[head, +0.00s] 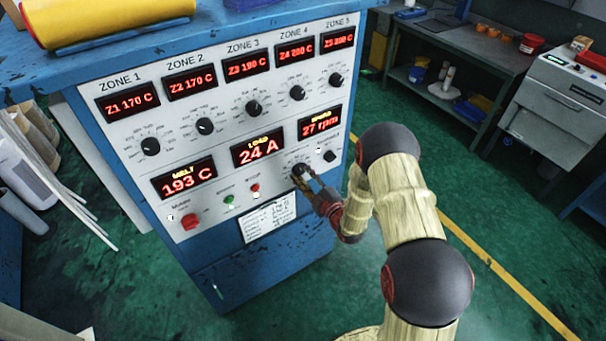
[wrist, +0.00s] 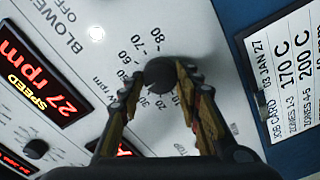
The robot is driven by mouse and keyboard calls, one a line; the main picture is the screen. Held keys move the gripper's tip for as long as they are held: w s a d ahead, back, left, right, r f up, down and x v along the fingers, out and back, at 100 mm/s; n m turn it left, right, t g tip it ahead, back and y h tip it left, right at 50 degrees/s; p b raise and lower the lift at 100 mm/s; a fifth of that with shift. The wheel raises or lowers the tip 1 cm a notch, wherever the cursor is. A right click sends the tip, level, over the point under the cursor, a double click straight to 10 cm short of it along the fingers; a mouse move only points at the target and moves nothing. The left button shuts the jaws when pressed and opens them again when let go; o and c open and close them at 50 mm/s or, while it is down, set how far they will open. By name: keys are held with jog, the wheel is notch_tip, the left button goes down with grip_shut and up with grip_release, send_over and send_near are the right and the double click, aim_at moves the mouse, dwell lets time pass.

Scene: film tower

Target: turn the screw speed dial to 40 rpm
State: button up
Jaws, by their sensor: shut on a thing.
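The screw speed dial (wrist: 160,74) is a small black knob on the white panel, ringed by printed rpm numbers from about 10 to 80. My gripper (wrist: 163,80) is shut on it, one finger on either side. In the head view my gripper (head: 305,174) reaches the panel's lower right, and its fingers partly cover the dial (head: 298,168). The dial's pointer mark cannot be made out. The red speed display (head: 320,122) reads 27 rpm, and the same reading shows in the wrist view (wrist: 36,78).
A black blower knob (head: 330,156) sits right of the dial. A red button (head: 254,188) and a green button (head: 229,199) lie to its left, with a job card (head: 269,222) below. Several zone knobs are above. Green floor is open right of the cabinet.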

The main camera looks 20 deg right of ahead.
jog(key=shift+f, duration=0.1)
dwell(0.3)
jog(key=o, duration=1.2)
jog(key=shift+c, duration=0.2)
jog(key=v, duration=1.2)
